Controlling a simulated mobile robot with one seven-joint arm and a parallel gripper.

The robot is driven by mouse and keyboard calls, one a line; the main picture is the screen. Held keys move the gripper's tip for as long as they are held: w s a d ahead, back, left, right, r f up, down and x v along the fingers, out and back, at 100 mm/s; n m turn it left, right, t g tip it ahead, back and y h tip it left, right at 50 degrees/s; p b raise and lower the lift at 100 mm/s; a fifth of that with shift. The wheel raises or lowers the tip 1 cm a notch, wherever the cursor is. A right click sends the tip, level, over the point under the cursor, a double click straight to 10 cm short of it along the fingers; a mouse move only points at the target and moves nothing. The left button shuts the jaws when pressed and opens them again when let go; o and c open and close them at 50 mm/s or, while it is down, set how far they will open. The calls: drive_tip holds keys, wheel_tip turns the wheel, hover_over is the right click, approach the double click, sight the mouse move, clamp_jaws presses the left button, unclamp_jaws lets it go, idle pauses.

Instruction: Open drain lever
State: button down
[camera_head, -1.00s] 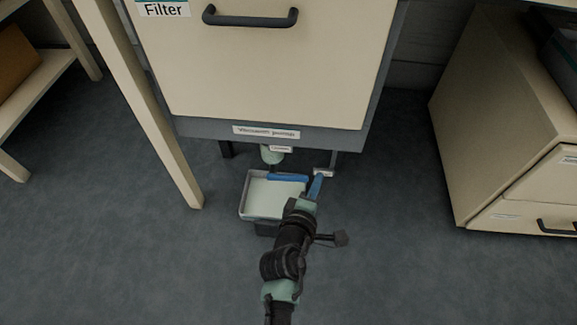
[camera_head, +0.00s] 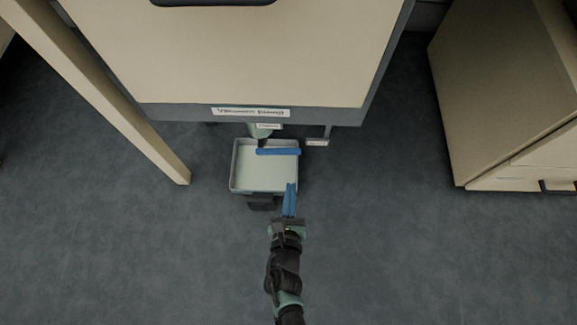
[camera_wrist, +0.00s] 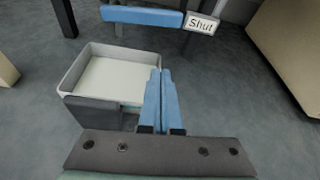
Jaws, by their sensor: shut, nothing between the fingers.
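The drain lever is a blue bar (camera_head: 278,151) under the cabinet, lying crosswise above the tray; it also shows at the top of the wrist view (camera_wrist: 141,16). In the wrist view its right end is beside a label reading "Shut" (camera_wrist: 201,24). A greenish drain fitting (camera_head: 263,131) is behind the lever. My gripper (camera_head: 291,186) has its blue fingers together and empty. It is in front of the lever and apart from it, near the tray's right front corner. In the wrist view the fingertips (camera_wrist: 160,72) point toward the lever.
A grey tray (camera_head: 234,168) with a pale inside stands on the floor below the lever. The cabinet (camera_head: 240,60) overhangs it from above. A wooden leg (camera_head: 115,110) stands to the left, and a beige drawer unit (camera_head: 490,100) to the right. The floor between is clear.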

drive_tip(key=f+b+x, duration=0.1)
drive_tip(key=b+x, duration=0.3)
drive_tip(key=x, duration=0.4)
drive_tip(key=r+p, duration=0.1)
drive_tip(key=r, duration=0.1)
drive_tip(key=r+p, duration=0.2)
drive_tip(key=r, duration=0.1)
drive_tip(key=shift+a, duration=0.2)
drive_tip(key=shift+r+p, duration=0.1)
drive_tip(key=shift+p, duration=0.2)
drive_tip(key=shift+r+p, duration=0.15)
drive_tip(key=shift+p, duration=0.15)
